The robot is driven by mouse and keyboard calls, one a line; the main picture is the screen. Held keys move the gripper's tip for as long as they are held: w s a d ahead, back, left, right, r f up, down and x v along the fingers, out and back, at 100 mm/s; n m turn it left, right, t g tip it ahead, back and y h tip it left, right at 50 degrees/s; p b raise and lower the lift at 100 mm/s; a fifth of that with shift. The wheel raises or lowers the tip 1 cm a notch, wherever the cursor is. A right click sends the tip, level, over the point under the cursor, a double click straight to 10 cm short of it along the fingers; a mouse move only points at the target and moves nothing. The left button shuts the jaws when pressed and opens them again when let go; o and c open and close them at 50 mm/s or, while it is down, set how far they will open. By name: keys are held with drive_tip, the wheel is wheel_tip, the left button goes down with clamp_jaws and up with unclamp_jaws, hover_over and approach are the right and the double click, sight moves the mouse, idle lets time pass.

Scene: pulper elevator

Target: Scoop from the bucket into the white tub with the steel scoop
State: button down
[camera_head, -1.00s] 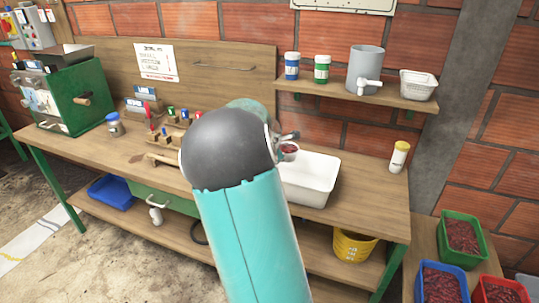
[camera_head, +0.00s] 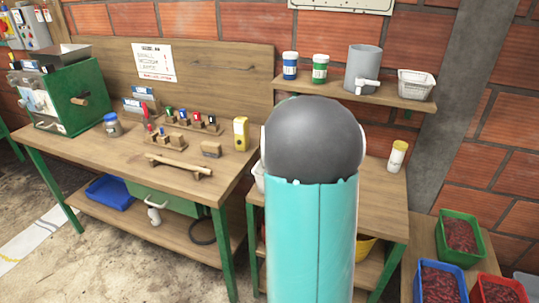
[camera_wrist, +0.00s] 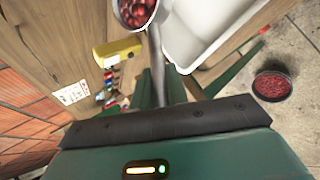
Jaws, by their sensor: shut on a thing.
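My gripper (camera_wrist: 160,88) is shut on the handle of the steel scoop (camera_wrist: 156,55). The scoop's round cup is cut off by the top edge of the wrist view and holds red cherries (camera_wrist: 136,10). The cup is beside the white tub (camera_wrist: 203,62); I cannot tell its height above the bench. The tub is mostly hidden behind my arm in the head view, with only a sliver of its left side (camera_head: 258,178) showing. A round, dark-rimmed bucket (camera_wrist: 272,86) of red cherries stands on the floor at the right in the wrist view.
A yellow-capped jar (camera_head: 397,156) stands at right. A shelf (camera_head: 350,97) is behind. Crates of cherries (camera_head: 461,238) are at lower right.

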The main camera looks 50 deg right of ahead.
drive_tip(key=shift+s+d+r+t, duration=0.1)
drive_tip(key=shift+s+r+t, duration=0.15)
drive_tip(key=shift+t, duration=0.25)
drive_tip(key=shift+m, duration=0.3)
drive_tip(key=shift+s+t, duration=0.15)
drive_tip(key=shift+t, duration=0.25)
drive_tip(key=s+d+f+m+t+h, duration=0.2)
drive_tip(key=s+m+t+h, duration=0.5)
drive_tip(key=m+t, duration=0.5)
drive_tip(key=shift+s+d+f+t, duration=0.3)
drive_tip(key=shift+s+t, duration=0.1)
drive_tip(key=shift+s, duration=0.3)
drive_tip(key=shift+w+a+f, duration=0.1)
drive_tip(key=shift+a+f, duration=0.05)
idle(0.7)
